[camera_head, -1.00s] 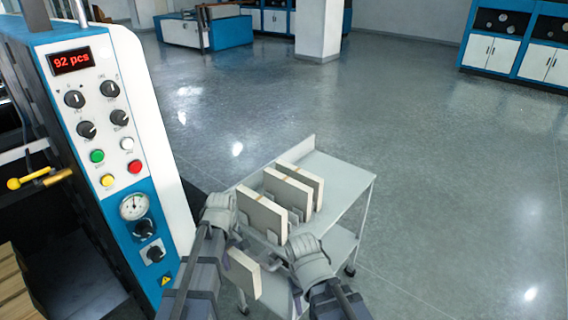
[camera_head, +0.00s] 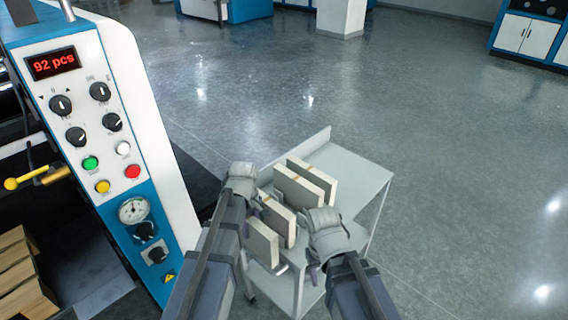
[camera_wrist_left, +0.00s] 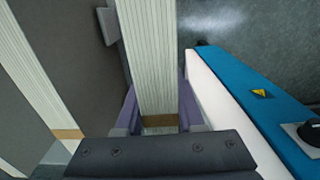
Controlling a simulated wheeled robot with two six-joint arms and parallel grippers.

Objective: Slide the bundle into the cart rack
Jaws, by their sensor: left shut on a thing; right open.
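The pale bundle (camera_head: 262,243) is upright at the near side of the cart (camera_head: 352,172), beside the bundles standing in its rack. My left gripper (camera_head: 240,185) is shut on it; in the left wrist view the purple fingers (camera_wrist_left: 157,112) grip both sides of the bundle (camera_wrist_left: 147,50), near its tan band. Another banded bundle (camera_wrist_left: 30,75) stands to the left there, with a grey gap between. The bundle's lower edge and any contact with the rack are hard to make out. My right gripper (camera_head: 326,232) is open and empty over the cart's near right part; its fingertips are mostly hidden.
Several bundles, such as the far one (camera_head: 314,173), stand upright in the rack. The cart top is bare at the right. A blue-and-white machine (camera_head: 150,150) with a control panel stands close on the left. Open floor (camera_head: 430,130) lies beyond.

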